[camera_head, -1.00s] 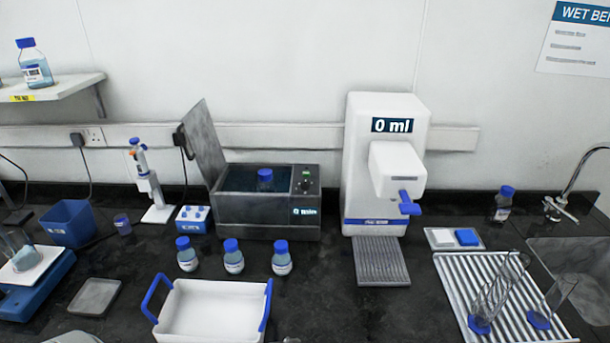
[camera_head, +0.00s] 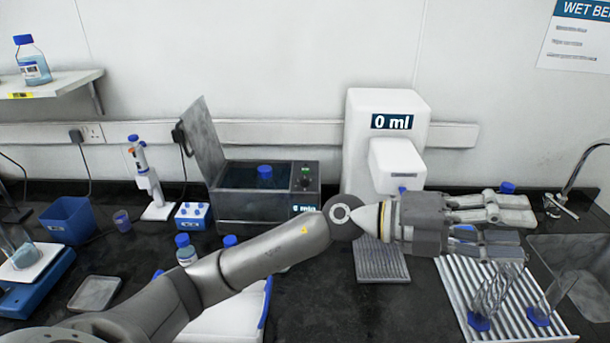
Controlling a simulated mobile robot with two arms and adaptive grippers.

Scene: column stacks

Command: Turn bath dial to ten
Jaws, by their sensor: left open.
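The water bath (camera_head: 250,205) is a dark grey box at the middle left with its lid raised at the left. A blue-capped bottle (camera_head: 265,172) sits in its basin. The bath dial (camera_head: 304,183) is a small dark knob on the panel at the bath's right end; its setting is too small to read. My left arm crosses the front of the bath. My left gripper (camera_head: 512,228) is open and empty, pointing right, well to the right of the dial and past the white dispenser. My right gripper is not in view.
A ribbed drain rack (camera_head: 455,285) with glass cylinders lies below my gripper, beside the sink (camera_head: 575,270). My arm partly covers a white tray (camera_head: 225,322) and blue-capped bottles (camera_head: 185,250).

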